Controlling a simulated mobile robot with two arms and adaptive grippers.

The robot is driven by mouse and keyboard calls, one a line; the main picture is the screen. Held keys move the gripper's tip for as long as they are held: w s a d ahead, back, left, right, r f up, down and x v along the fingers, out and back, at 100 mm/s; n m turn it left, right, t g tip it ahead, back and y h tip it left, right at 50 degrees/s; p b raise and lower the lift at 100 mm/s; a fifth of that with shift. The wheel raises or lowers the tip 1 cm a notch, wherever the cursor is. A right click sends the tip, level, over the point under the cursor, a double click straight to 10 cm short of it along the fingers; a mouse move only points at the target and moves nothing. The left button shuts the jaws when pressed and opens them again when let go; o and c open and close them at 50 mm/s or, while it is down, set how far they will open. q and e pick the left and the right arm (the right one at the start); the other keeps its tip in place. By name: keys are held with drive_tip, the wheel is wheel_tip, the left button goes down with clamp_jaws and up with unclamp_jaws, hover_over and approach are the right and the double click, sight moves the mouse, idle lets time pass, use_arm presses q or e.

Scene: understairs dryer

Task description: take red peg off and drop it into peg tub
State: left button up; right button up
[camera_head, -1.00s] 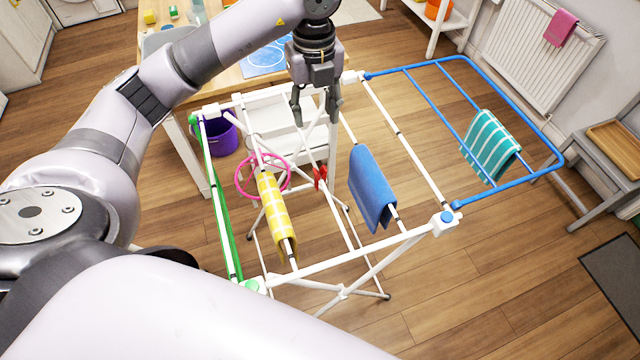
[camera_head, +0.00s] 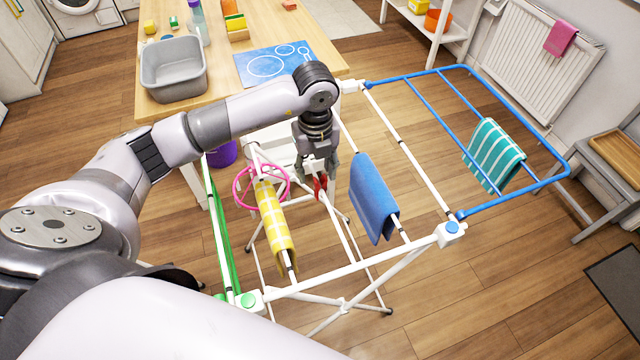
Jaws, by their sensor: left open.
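The red peg (camera_head: 320,187) sits on a white rail of the drying rack (camera_head: 345,271), between the yellow cloth and the blue cloth. My left gripper (camera_head: 317,172) is open and pointing down right at the red peg, its fingers partly covering it. I cannot tell whether the fingers touch it. A purple bucket (camera_head: 223,154) stands behind the rack, mostly hidden by my left arm. A grey tub (camera_head: 174,72) stands on the wooden table. No label shows which one is the peg tub. My right gripper is out of view.
A yellow checked cloth (camera_head: 275,222) and a blue cloth (camera_head: 374,198) hang on either side of the peg. A pink hoop (camera_head: 236,188) is at the rack's left. A teal striped cloth (camera_head: 494,155) hangs on the blue wing.

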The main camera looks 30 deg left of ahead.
sight(319, 185)
use_arm(q)
drive_tip(key=shift+f, duration=0.65)
drive_tip(key=f, duration=0.1)
drive_tip(key=f+p, duration=0.2)
drive_tip(key=f, duration=0.1)
drive_tip(key=shift+w+d+f, duration=0.1)
drive_tip(key=shift+w+d, duration=0.15)
drive_tip(key=shift+w, duration=0.05)
drive_tip(key=shift+f, duration=0.6)
drive_tip(key=shift+c, duration=0.5)
drive_tip(key=c, duration=0.7)
drive_tip(key=shift+c, duration=0.2)
drive_tip(key=shift+r, duration=0.15)
